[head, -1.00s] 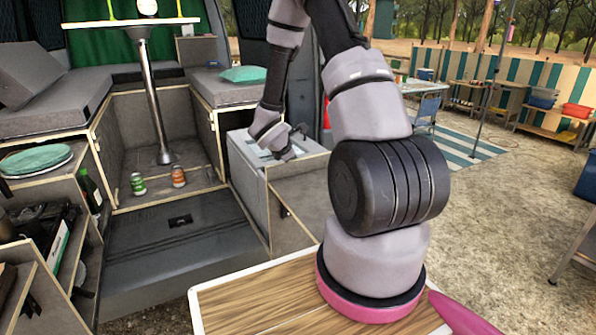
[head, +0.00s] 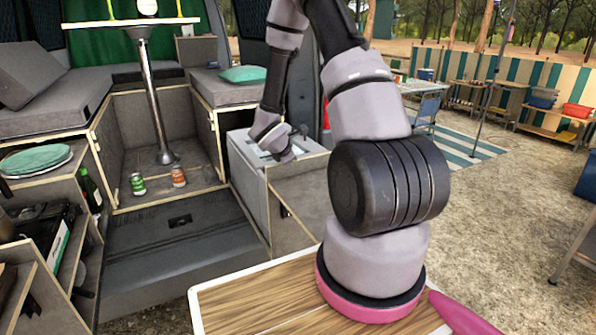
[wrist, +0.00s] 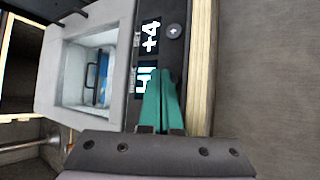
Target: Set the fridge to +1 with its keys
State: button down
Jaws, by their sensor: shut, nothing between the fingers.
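The fridge (wrist: 122,45) fills the middle of the wrist view, turned on its side. Its dark display strip (wrist: 146,58) shows a lit "+4" and letters that look like "HI". A round key (wrist: 173,31) with a plus-like mark sits beside the "+4". Other keys are not visible; my fingers cover part of the panel. My gripper (wrist: 161,75) has its teal fingers shut together, with tips over the panel below the round key in the picture. Contact cannot be told. In the head view my gripper (head: 287,153) is over the grey fridge box (head: 249,185).
A clear fridge window (wrist: 95,75) shows something blue inside. A wooden edge (wrist: 201,65) runs beside the panel. In the head view, a green can (head: 137,184) and an orange can (head: 178,176) stand on the van floor, left of the fridge.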

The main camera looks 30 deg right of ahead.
jog(key=shift+s+f, duration=0.45)
jog(key=shift+f, duration=0.3)
dwell(1.2)
jog(key=shift+s+r, duration=0.15)
jog(key=shift+a, duration=0.1)
jog(key=shift+r, duration=0.4)
jog(key=r, duration=0.2)
jog(key=shift+w+r, duration=0.3)
jog(key=shift+r, duration=0.9)
